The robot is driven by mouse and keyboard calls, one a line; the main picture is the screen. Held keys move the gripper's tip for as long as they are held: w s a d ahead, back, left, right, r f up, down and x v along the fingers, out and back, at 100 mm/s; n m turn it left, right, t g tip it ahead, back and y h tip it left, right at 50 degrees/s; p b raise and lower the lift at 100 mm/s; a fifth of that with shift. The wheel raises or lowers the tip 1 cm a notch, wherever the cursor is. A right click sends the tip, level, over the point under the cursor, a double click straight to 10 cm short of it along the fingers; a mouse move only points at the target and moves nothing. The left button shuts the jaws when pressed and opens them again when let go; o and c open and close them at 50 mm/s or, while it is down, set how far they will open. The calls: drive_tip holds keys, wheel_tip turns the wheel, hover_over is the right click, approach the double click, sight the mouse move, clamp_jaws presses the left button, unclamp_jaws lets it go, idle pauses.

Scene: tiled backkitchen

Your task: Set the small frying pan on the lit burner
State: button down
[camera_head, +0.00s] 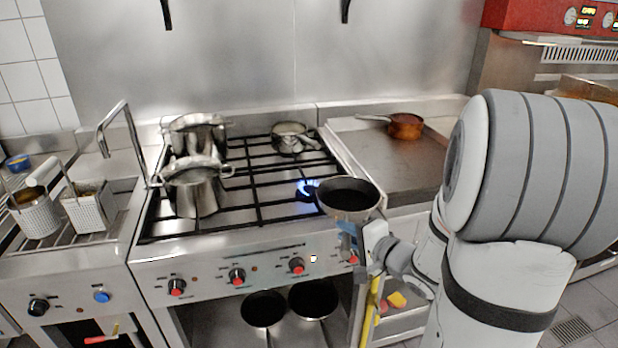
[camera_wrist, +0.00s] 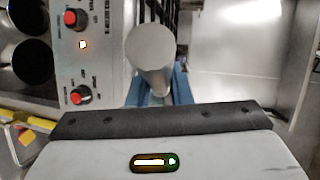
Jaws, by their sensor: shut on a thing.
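The small dark frying pan (camera_head: 348,196) is held up near the stove's front right corner, roughly level. My gripper (camera_head: 347,236) is shut on its handle, below and in front of the pan. The lit burner (camera_head: 307,190) shows a blue flame just left of the pan; the pan hides part of the burner's right side. In the wrist view, a grey rounded part of the pan (camera_wrist: 150,47) stands between the blue fingers of my gripper (camera_wrist: 158,90).
Two steel pots (camera_head: 194,192) (camera_head: 196,128) stand on the left grates, and a small saucepan (camera_head: 292,138) sits at the back. A copper pan (camera_head: 406,126) rests on the flat plate to the right. Red knobs (camera_head: 297,265) line the stove front.

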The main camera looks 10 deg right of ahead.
drive_tip(key=x, duration=1.2)
drive_tip(key=r+x, duration=0.1)
drive_tip(key=x, duration=0.6)
drive_tip(key=shift+w+d+r+b, duration=0.1)
drive_tip(key=shift+w+d+b, duration=0.05)
drive_tip(key=shift+b, duration=0.15)
drive_tip(key=c, duration=1.3)
unclamp_jaws()
